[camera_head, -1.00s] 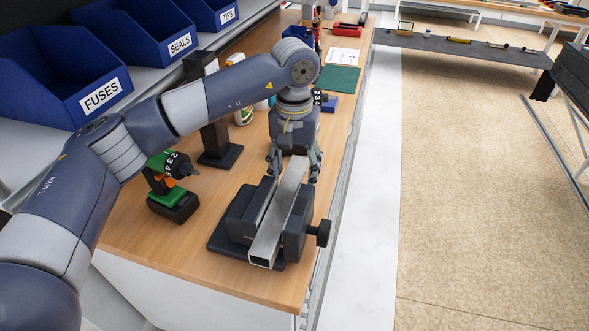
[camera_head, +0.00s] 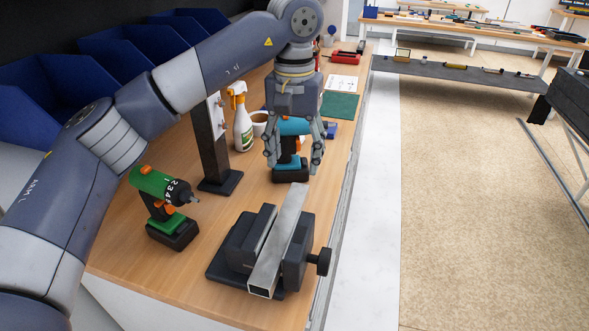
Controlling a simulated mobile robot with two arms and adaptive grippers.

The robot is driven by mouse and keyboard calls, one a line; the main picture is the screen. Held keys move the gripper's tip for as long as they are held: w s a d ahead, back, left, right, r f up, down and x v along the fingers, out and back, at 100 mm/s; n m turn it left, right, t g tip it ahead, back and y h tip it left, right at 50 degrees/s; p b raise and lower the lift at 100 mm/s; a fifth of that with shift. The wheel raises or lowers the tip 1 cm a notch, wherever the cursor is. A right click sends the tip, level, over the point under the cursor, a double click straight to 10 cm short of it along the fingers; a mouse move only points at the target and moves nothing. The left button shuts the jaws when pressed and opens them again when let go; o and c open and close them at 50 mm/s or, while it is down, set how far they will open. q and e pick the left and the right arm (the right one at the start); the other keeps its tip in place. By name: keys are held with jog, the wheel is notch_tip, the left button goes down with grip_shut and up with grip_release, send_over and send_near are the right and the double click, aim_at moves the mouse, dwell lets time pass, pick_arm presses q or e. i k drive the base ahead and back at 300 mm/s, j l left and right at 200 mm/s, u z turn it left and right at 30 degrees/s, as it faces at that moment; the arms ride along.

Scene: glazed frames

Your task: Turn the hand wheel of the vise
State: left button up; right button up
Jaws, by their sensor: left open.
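The dark vise (camera_head: 236,253) stands near the front right edge of the workbench. A square metal tube (camera_head: 278,247) lies between its jaws, with its hollow end toward me. The vise's black hand wheel (camera_head: 320,262) sticks out on the right side, over the bench edge. My left gripper (camera_head: 294,171) is open, pointing down, behind and above the vise. It is apart from the hand wheel and shows nothing held. A teal drill shows behind and between its fingers. My right gripper is not in view.
A green drill (camera_head: 165,200) stands left of the vise. A dark post (camera_head: 213,150), a spray bottle (camera_head: 241,118) and the teal drill (camera_head: 291,168) stand farther back. Blue bins (camera_head: 110,68) line the left.

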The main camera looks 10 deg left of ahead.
aim_at(322, 260)
jog(key=k+l, duration=0.35)
jog(key=l, duration=0.15)
jog(key=k+l, duration=0.35)
jog(key=l, duration=0.2)
